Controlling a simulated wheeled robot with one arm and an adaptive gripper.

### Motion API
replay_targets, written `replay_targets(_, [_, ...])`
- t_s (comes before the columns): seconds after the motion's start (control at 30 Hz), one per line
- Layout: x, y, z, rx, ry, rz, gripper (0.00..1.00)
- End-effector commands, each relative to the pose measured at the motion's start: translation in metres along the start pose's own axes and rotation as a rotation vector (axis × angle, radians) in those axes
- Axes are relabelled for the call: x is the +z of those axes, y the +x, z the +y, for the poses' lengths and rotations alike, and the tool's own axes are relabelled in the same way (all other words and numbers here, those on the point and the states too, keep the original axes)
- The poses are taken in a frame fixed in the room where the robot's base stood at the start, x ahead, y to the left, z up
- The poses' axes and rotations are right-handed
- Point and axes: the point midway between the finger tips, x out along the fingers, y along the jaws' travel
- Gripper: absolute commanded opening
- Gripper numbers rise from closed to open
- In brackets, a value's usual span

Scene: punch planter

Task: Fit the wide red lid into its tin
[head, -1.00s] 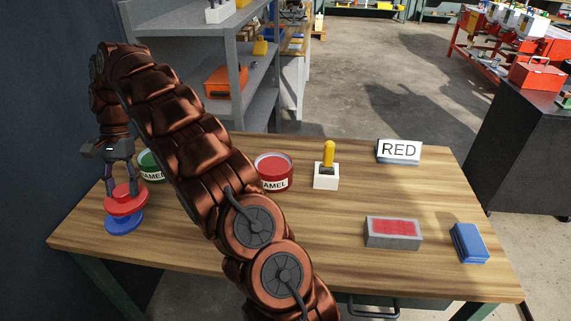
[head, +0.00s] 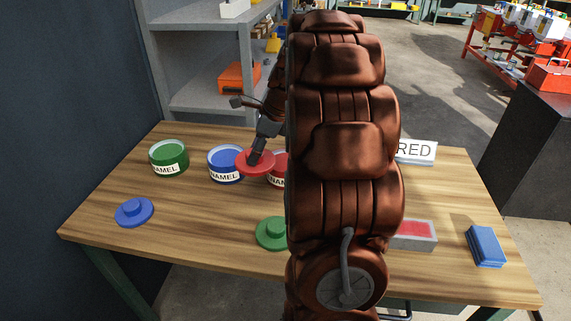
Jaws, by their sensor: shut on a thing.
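My gripper (head: 258,150) is shut on the red lid (head: 256,164) and holds it in the air. The lid shows in front of the gap between the blue tin and the red tin and overlaps the edges of both. The red tin (head: 277,173) carries an ENAMEL label and is partly hidden by the lid and my arm. The lid appears roughly level. The top of the red tin is mostly hidden, so I cannot tell how far the lid is from it.
A green tin (head: 168,158) and a blue tin (head: 225,166) stand to the left. A blue lid (head: 134,212) and a green lid (head: 271,233) lie on the table (head: 190,225). At right are a RED sign (head: 417,151), a red-topped grey block (head: 415,235) and a blue block (head: 486,246).

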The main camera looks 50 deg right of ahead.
Motion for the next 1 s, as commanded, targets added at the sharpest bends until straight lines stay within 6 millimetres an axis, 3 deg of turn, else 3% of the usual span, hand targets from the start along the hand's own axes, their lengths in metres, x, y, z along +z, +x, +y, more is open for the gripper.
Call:
replay_targets(0.03, [-0.017, -0.005, 0.005, -0.03, 0.078, 0.0, 0.11])
replay_targets(0.3, [-0.088, -0.025, 0.025, -0.203, 0.456, 0.001, 0.11])
replay_targets(0.5, [-0.119, -0.032, 0.04, -0.283, 0.631, 0.001, 0.11])
replay_targets(0.7, [-0.127, -0.032, 0.041, -0.305, 0.687, 0.002, 0.11])
replay_targets(1.0, [-0.114, -0.021, 0.001, -0.302, 0.687, 0.002, 0.11])
